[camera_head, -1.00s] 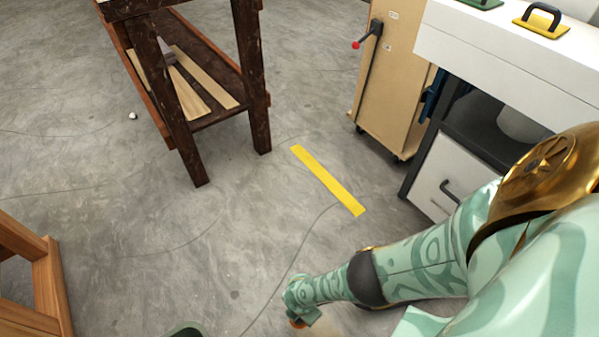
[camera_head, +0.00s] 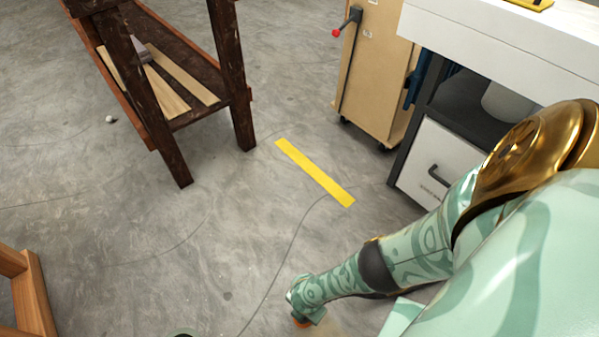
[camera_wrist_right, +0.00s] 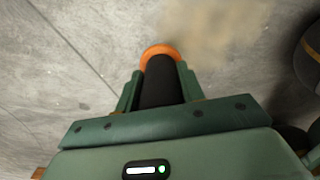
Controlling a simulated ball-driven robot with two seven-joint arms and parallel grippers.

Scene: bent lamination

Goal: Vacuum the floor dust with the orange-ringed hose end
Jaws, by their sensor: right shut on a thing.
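The hose end is a black tube (camera_wrist_right: 161,84) with an orange ring (camera_wrist_right: 160,52) at its mouth. My right gripper (camera_wrist_right: 158,88) is shut on the black tube, with the ring beyond the fingertips. In the head view the orange ring (camera_head: 302,322) shows low at the bottom, just under my right gripper (camera_head: 306,312), close to the floor. A tan patch of dust (camera_wrist_right: 215,28) lies on the grey concrete in the wrist view, just ahead and to the right of the ring. In the head view only a faint tan smear shows near the bottom edge. My left gripper is not in view.
A dark wooden bench (camera_head: 233,75) with boards on its shelf stands upper left. A yellow floor strip (camera_head: 315,172) lies mid-floor. A wooden cart (camera_head: 375,75) and a white-topped workbench (camera_head: 500,45) stand right. A wooden frame (camera_head: 33,295) is lower left. Floor between is open.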

